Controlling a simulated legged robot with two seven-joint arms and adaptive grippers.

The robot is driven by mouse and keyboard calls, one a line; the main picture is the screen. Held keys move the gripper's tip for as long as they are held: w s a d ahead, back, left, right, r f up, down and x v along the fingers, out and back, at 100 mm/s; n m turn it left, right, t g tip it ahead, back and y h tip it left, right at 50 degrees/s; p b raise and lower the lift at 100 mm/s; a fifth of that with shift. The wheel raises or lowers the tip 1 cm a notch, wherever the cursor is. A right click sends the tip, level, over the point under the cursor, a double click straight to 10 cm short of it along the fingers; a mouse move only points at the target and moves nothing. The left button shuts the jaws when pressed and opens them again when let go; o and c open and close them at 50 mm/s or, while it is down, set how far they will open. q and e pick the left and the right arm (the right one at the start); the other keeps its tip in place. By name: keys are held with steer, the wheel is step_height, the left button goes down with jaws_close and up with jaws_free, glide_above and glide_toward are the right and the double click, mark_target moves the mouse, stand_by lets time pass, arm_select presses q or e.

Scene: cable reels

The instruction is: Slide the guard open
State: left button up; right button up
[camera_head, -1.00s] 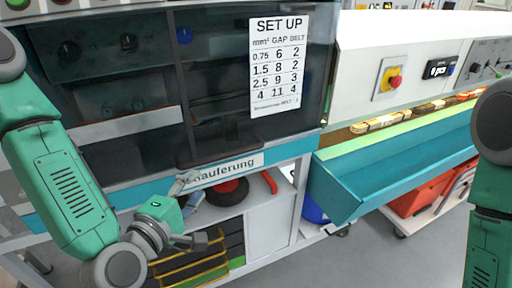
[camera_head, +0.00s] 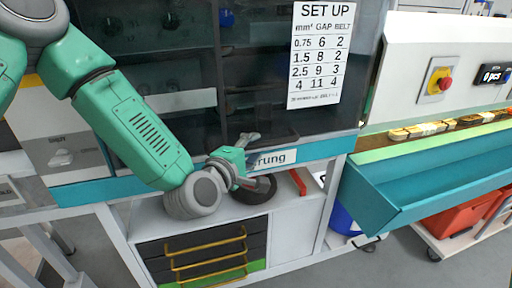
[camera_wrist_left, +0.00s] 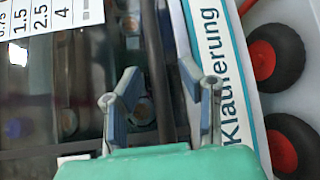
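The guard (camera_head: 265,85) is a dark see-through panel with a white SET UP sheet (camera_head: 318,55) on it, in the head view. A dark bar (camera_wrist_left: 153,60), seemingly its handle, runs along its lower edge in the left wrist view. My left gripper (camera_head: 257,163) is at this lower edge, in front of the "Klauferung" label (camera_head: 277,158). In the left wrist view its two fingers (camera_wrist_left: 162,92) are apart, with the bar passing between them in the picture. Whether they touch it cannot be told. My right gripper is not in view.
A teal trough (camera_head: 420,185) juts out to the right. Below the guard are a shelf with black-and-red wheels (camera_wrist_left: 275,55) and drawers with yellow handles (camera_head: 205,262). A red emergency button (camera_head: 445,84) is at the right. Red bins (camera_head: 462,212) stand under the trough.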

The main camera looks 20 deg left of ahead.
arm_select(q)
steer(key=shift+w+d+f, duration=0.1)
steer(key=shift+w+d, duration=0.05)
steer(key=shift+w, duration=0.5)
jaws_close()
steer(key=shift+r+p, duration=0.35)
steer(key=shift+r, duration=0.1)
step_height(320, 180, up, 37)
steer(key=p, duration=2.1)
steer(key=shift+f+p, duration=0.2)
steer(key=shift+p, duration=0.2)
jaws_free()
